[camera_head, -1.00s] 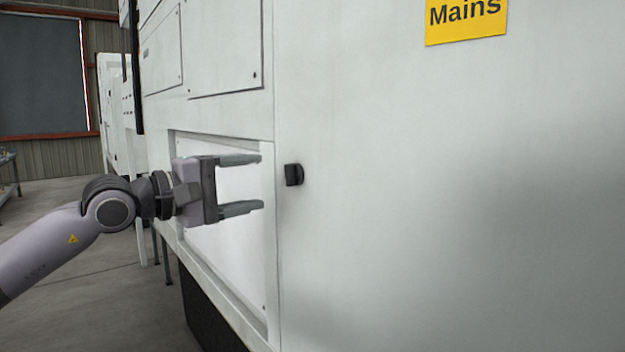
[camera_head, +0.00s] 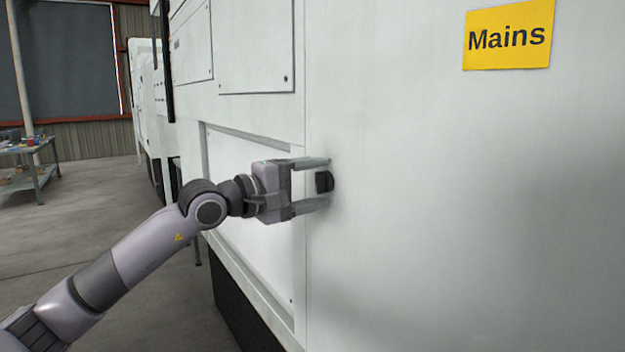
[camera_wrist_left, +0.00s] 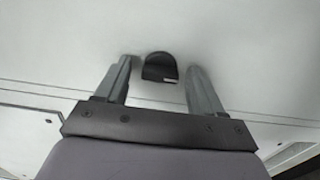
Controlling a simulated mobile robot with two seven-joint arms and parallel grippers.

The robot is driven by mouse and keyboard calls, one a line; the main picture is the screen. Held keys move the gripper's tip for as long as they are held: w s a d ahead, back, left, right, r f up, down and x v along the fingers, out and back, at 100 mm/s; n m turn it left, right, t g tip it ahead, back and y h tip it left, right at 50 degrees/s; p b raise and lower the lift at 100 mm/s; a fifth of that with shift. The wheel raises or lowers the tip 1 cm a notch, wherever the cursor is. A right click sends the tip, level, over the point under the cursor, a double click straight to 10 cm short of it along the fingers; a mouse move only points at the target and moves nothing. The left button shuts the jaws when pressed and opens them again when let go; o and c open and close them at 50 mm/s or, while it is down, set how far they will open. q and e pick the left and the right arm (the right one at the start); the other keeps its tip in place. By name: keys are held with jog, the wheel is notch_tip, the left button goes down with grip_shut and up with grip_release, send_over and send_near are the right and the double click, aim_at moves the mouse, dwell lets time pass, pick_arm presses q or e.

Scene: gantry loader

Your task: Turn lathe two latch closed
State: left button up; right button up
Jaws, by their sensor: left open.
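The latch (camera_head: 324,181) is a small black knob on the white machine panel, just right of a vertical panel seam. My left gripper (camera_head: 318,182) is open, with one finger above the latch and one below it in the head view. In the left wrist view the latch (camera_wrist_left: 160,67) sits between the two spread fingers (camera_wrist_left: 160,82), near their tips, with a gap on each side. Whether the fingertips touch the panel is not clear. My right gripper is not in view.
A yellow "Mains" sign (camera_head: 508,36) is on the panel at upper right. The white machine wall (camera_head: 450,220) fills the right side. A workbench (camera_head: 30,165) with items stands far left. The floor (camera_head: 80,240) left of the machine is open.

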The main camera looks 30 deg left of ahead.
pick_arm(q)
jog(key=c, duration=1.1)
jog(key=shift+o, duration=0.2)
jog(key=n+b, duration=0.2)
jog(key=n, duration=0.1)
jog(key=shift+f, duration=0.15)
jog(key=n+b, duration=0.2)
jog(key=n, duration=0.2)
jog(key=shift+n, duration=0.4)
jog(key=n+b, duration=0.1)
jog(key=n, duration=0.4)
jog(key=n+b, duration=0.1)
jog(key=n, duration=0.4)
jog(key=shift+n, duration=0.3)
